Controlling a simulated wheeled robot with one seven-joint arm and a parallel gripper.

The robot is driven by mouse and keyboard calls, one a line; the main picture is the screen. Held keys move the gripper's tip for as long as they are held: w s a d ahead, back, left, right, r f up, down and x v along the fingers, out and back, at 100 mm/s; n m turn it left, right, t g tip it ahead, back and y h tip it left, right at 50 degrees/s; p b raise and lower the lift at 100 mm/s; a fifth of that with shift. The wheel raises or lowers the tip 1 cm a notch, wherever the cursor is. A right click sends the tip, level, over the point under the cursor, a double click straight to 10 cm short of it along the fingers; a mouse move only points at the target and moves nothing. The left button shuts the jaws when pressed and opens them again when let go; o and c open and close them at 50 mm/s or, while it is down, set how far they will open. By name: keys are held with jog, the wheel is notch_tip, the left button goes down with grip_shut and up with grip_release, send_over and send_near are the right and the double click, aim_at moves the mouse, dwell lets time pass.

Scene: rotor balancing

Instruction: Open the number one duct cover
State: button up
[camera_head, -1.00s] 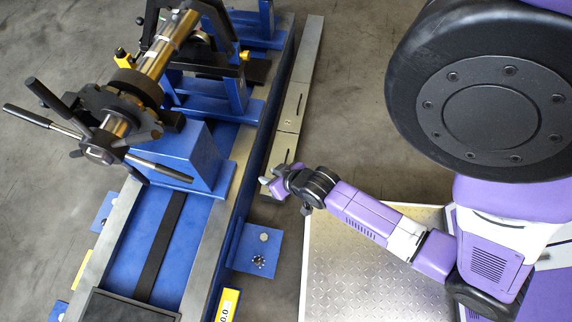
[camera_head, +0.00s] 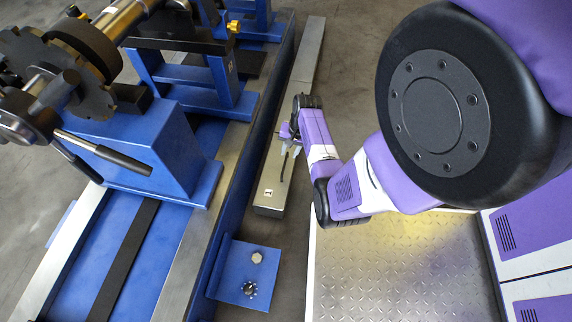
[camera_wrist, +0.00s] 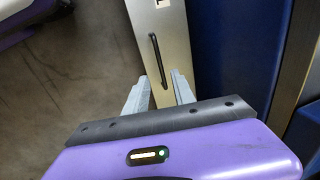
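The number one duct cover (camera_head: 270,195) is the near end of a long, narrow metal duct on the floor, with a small "1" label on top. It looks closed. Its dark bar handle (camera_head: 284,165) runs lengthwise. My gripper (camera_head: 288,138) is over the duct at the far end of this handle. In the wrist view, the cover (camera_wrist: 180,45) and handle (camera_wrist: 155,52) run up the picture, and my gripper (camera_wrist: 160,77) is open, with one finger on each side of the handle's lower end. I cannot tell the height gap or any contact.
The blue balancing machine (camera_head: 180,150) with its rotor and clamp levers stands left of the duct. A blue bracket plate (camera_head: 245,275) juts out near the cover's near end. A metal tread plate (camera_head: 400,265) lies right. Bare floor shows between the tread plate and the duct.

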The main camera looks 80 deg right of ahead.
aim_at(285, 163)
jog(key=f+b, duration=0.2)
jog(key=f, duration=0.1)
jog(key=w+f+b, duration=0.1)
jog(key=f+b, duration=0.1)
jog(key=f, duration=0.2)
jog(key=shift+w, duration=0.2)
grip_shut()
dwell(1.2)
